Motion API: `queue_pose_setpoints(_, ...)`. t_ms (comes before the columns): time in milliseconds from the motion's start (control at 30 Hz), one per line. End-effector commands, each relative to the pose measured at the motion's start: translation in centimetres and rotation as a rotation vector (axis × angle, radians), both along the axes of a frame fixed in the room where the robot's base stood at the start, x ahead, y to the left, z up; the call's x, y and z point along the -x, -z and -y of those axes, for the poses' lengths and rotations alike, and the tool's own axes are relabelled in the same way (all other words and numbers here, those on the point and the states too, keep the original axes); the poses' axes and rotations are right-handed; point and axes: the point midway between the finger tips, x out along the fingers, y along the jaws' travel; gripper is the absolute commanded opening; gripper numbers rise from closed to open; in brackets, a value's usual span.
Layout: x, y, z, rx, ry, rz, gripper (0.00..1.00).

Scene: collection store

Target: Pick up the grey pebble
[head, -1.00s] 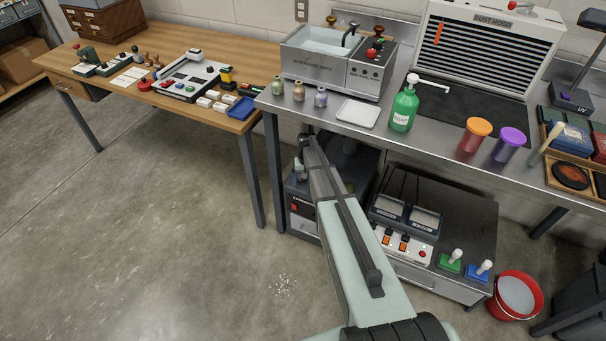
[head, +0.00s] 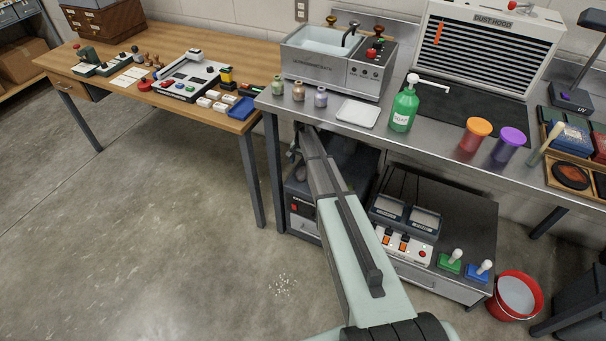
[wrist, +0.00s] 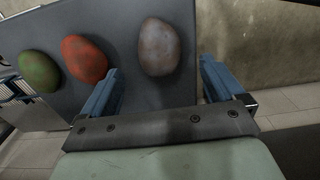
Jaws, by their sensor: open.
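The grey pebble (wrist: 159,46) shows in the wrist view, mottled and rounded, on a dark grey surface (wrist: 125,45). It is the rightmost of three pebbles, beside a red-orange one (wrist: 85,59) and a green one (wrist: 39,72). My gripper (wrist: 158,70) is open, its two blue fingers apart with nothing between them. The grey pebble appears ahead of the gap between the fingertips; how far off it is I cannot tell. In the head view the pebbles are not visible, and my arm's far end is by the steel bench's front edge, partly hidden.
The steel bench (head: 345,136) overhangs the arm's far end. A tray (head: 358,114), a green soap bottle (head: 403,108) and small jars (head: 299,91) stand near its edge. A lower cabinet (head: 467,215) with a control box (head: 404,232) stands right of the arm. Open floor (head: 160,230) lies left.

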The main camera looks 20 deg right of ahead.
Motion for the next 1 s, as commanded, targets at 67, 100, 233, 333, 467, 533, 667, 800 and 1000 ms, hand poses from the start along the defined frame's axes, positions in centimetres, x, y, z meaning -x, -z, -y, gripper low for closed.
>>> queue_pose_setpoints(67,0.0,0.7,0.0,0.0,-0.001,0.0,0.95)
queue_pose_setpoints(100,0.0,1.1,0.0,0.0,-0.001,0.0,0.95)
queue_pose_setpoints(233,-0.1,3.0,0.0,0.0,-0.002,-0.001,0.95)
queue_pose_setpoints(333,-0.1,4.4,0.0,0.0,-0.002,0.0,0.95)
queue_pose_setpoints(467,0.0,5.7,0.0,0.0,-0.002,0.0,0.95)
queue_pose_setpoints(533,0.0,5.9,0.0,0.0,-0.002,0.0,0.95)
queue_pose_setpoints(667,0.0,5.9,0.0,0.001,-0.002,0.001,0.95)
queue_pose_setpoints(800,0.0,5.9,0.0,0.001,-0.002,0.001,0.87)
queue_pose_setpoints(1000,0.0,5.9,0.0,0.001,-0.002,0.001,0.68)
